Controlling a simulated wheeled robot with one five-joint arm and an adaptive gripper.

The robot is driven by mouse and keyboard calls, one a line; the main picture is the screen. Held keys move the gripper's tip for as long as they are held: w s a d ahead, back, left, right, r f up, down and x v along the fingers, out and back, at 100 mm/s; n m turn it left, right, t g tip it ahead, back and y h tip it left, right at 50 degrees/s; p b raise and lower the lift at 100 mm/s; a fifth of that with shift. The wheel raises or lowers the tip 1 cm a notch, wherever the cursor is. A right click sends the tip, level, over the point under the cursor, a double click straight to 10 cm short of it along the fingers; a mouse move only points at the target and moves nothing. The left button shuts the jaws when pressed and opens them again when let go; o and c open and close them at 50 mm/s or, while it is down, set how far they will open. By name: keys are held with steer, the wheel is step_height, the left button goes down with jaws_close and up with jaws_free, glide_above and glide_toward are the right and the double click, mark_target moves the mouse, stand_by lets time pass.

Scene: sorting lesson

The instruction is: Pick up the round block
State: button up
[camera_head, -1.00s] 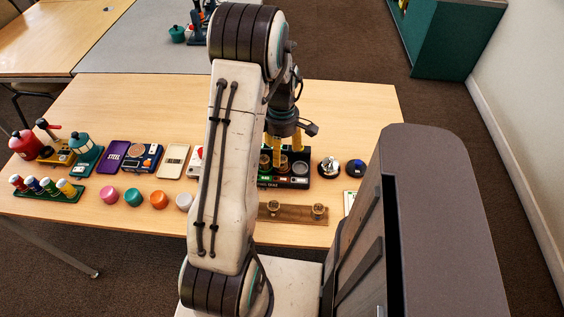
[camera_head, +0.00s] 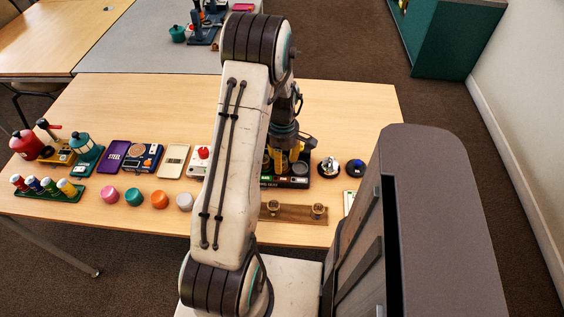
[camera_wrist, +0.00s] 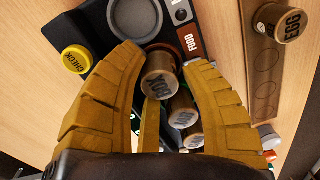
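Several round, brown blocks with pale lettered tops show in the wrist view. The nearest one (camera_wrist: 160,80), whose label seems to read "FOX", lies between my finger tips, and two more sit behind it, (camera_wrist: 182,110) and (camera_wrist: 193,137), partly hidden by the fingers. My gripper (camera_wrist: 165,58) has yellow ridged fingers that stand apart on both sides of the nearest block, with no clear grip on it. In the head view my gripper (camera_head: 284,160) is low over a black sorting tray (camera_head: 290,183), and my arm hides part of it.
A wooden board (camera_head: 292,213) with lettered round blocks lies in front of the tray; one reads "EGG" (camera_wrist: 291,25). A yellow CHECK button (camera_wrist: 77,59) and a FOOD label (camera_wrist: 190,41) are on the tray. A silver bell (camera_head: 328,167) stands to its right.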

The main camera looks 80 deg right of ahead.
steer(key=c, duration=0.5)
steer(key=shift+r, duration=0.2)
